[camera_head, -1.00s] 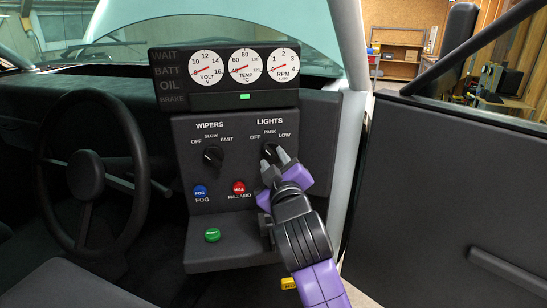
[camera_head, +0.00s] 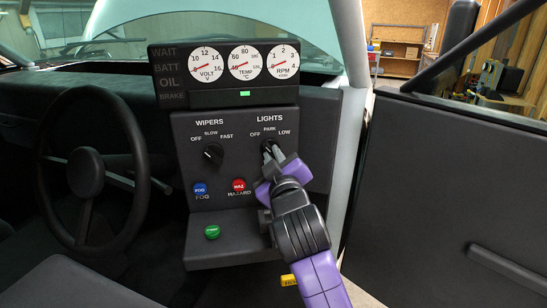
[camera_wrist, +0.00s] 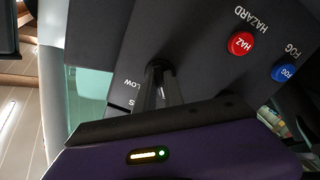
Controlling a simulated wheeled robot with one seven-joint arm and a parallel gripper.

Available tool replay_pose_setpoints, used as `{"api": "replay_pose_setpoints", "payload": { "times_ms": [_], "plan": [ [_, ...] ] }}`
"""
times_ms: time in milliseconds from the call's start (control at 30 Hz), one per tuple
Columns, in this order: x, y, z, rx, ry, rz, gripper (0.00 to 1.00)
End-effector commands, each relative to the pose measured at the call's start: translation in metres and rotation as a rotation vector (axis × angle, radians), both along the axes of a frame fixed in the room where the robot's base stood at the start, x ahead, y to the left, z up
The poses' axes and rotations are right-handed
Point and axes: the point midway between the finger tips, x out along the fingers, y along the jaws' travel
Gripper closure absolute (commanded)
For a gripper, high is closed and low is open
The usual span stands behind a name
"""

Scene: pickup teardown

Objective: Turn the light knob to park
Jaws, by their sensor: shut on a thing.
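The black light knob (camera_head: 267,149) sits under the LIGHTS label, with OFF, PARK and LOW marked around it on the dark dash panel (camera_head: 225,130). My gripper (camera_head: 270,152) is shut on the knob, its grey fingers pointing up at it and covering most of it. In the wrist view the fingers (camera_wrist: 162,85) reach the panel beside the LOW label. The knob's pointer direction is hidden by the fingers, so I cannot tell its setting.
The wipers knob (camera_head: 213,155) is to the left. The blue fog button (camera_head: 200,190) and red hazard button (camera_head: 239,185) lie below, with a green button (camera_head: 212,232) on the lower ledge. The steering wheel (camera_head: 88,175) is left; the open door (camera_head: 450,190) is right.

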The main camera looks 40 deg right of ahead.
Motion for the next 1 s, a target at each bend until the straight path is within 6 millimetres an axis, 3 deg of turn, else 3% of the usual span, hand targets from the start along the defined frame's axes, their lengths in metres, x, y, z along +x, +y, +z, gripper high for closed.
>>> {"api": "replay_pose_setpoints", "payload": {
  "times_ms": [1000],
  "plan": [
    [0.0000,0.0004,-0.0014,0.545,-0.316,0.000,1.00]
  ]
}}
